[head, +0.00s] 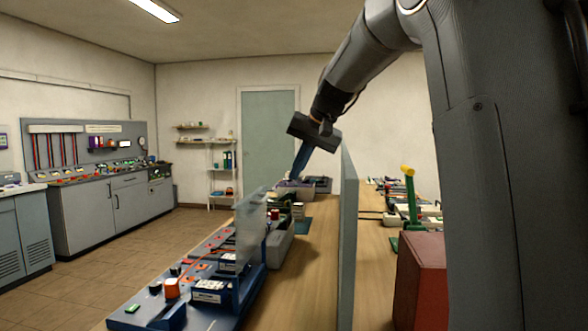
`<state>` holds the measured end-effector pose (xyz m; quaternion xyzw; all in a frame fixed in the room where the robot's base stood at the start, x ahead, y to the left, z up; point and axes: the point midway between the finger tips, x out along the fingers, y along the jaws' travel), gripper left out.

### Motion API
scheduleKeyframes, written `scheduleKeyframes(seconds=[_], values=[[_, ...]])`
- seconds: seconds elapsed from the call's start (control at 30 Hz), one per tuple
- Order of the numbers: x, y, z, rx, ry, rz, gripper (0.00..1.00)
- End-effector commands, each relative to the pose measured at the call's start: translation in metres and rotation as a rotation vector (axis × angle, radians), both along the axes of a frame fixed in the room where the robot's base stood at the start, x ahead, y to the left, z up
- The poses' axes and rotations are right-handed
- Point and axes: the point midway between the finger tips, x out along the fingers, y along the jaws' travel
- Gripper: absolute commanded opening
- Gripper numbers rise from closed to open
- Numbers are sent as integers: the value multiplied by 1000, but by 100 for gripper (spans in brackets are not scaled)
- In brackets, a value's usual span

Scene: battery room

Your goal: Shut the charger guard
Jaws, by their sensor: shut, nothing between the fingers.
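A see-through panel, which looks like the charger guard (251,222), stands upright along the right side of a blue charger unit (215,308) on the wooden bench. The unit's top, with its orange knob and labelled blocks, is uncovered. My gripper (294,179) points down beyond the panel, above the far part of the bench and to the right of the panel in the picture. Its blue fingers are together with nothing seen between them. The fingertips appear close to a dark tray in the background; whether they touch it is unclear. The panel's hinge is not clear.
A tall grey divider (348,240) runs along the wooden bench (308,285) to the right of the charger. Grey bins and small parts stand behind the panel. A red box (421,285) and a green stand (411,205) are beyond the divider. The bench strip left of the divider is bare.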

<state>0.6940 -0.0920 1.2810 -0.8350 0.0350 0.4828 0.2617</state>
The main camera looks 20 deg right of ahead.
Motion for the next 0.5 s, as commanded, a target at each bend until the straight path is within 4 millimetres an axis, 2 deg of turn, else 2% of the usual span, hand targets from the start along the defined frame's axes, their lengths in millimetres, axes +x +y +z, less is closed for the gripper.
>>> scheduleKeyframes(seconds=[0.33, 0.5], values=[[36, 14, -57, 2, 4, 0, 0], [48, 35, -59, 0, 1, 1, 0]])
